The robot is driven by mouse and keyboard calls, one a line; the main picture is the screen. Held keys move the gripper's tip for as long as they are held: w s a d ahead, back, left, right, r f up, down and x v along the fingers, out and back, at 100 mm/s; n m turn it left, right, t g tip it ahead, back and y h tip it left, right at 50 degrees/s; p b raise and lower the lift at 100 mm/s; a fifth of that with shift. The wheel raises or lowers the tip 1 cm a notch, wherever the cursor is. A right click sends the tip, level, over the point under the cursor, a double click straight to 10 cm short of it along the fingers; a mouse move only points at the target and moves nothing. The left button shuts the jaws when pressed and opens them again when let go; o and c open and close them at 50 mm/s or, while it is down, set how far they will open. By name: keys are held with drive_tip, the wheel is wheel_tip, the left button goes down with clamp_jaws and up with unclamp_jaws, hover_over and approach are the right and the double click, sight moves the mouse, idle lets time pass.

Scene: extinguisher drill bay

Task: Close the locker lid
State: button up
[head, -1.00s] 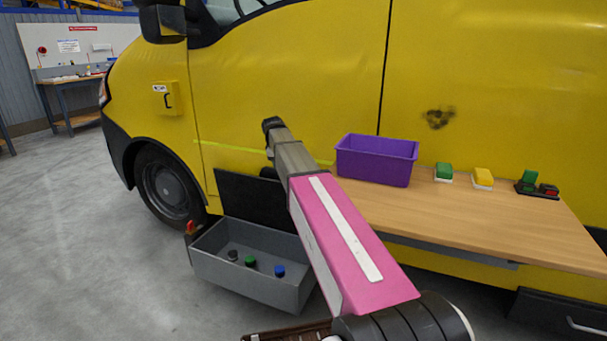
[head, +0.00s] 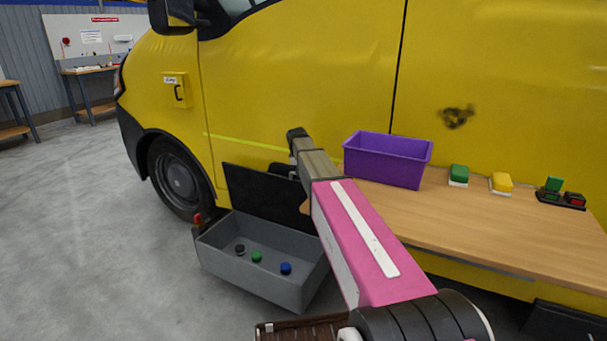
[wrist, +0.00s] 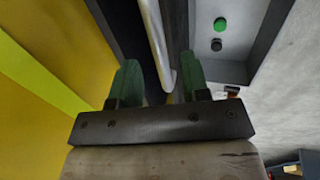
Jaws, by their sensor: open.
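The locker (head: 245,279) is a grey open box low beside the yellow van. Its black lid (head: 247,192) stands raised at the back, on the van side. The arm covers part of the lid's right end. Black, green and blue knobs lie inside the box. In the wrist view, my gripper (wrist: 158,82) is open, its two green fingers apart. A pale bar (wrist: 156,40) shows between and beyond the fingers; I cannot tell whether they touch it. The locker's inside (wrist: 232,62) is to the right of the fingers. In the head view, my gripper is mostly hidden behind the arm.
The yellow van (head: 300,90) closes off the back. Grey floor (head: 110,240) is clear on the left.

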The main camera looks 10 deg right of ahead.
drive_tip(key=shift+x, duration=1)
clamp_jaws()
drive_tip(key=s+a, duration=0.1)
drive_tip(key=s, duration=0.1)
drive_tip(key=s+a+f, duration=0.1)
drive_tip(key=s+a, duration=0.1)
